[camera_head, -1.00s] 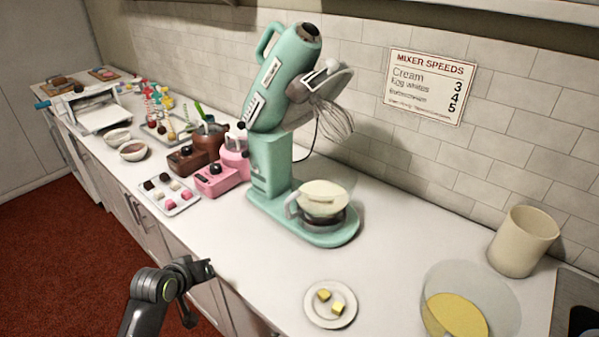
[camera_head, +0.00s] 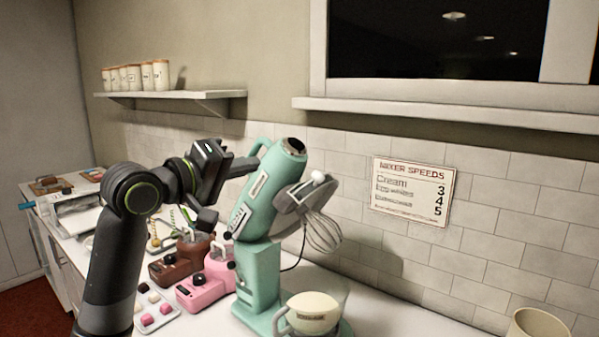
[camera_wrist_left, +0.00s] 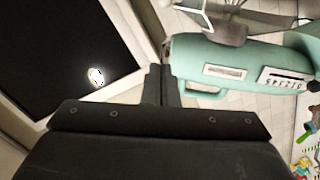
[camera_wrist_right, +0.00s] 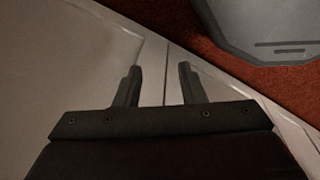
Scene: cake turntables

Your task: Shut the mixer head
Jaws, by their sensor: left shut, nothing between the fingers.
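The mint-green mixer (camera_head: 258,275) stands on the counter with its head (camera_head: 268,192) tilted up and its whisk (camera_head: 322,232) in the air. A cream-filled bowl (camera_head: 314,306) sits on the mixer base under the raised head. My left gripper (camera_head: 247,165) is shut and empty, raised beside the upper end of the head, near its loop handle (camera_head: 258,146). In the left wrist view its fingers (camera_wrist_left: 162,86) are together beside the head (camera_wrist_left: 235,62) and its handle (camera_wrist_left: 204,91); I cannot tell whether they touch it. My right gripper (camera_wrist_right: 158,86) is open and empty, seen only in its own wrist view.
A speeds sign (camera_head: 412,191) hangs on the tiled wall. A wall shelf (camera_head: 170,94) holds several jars. A beige pot (camera_head: 538,325) is at lower right.

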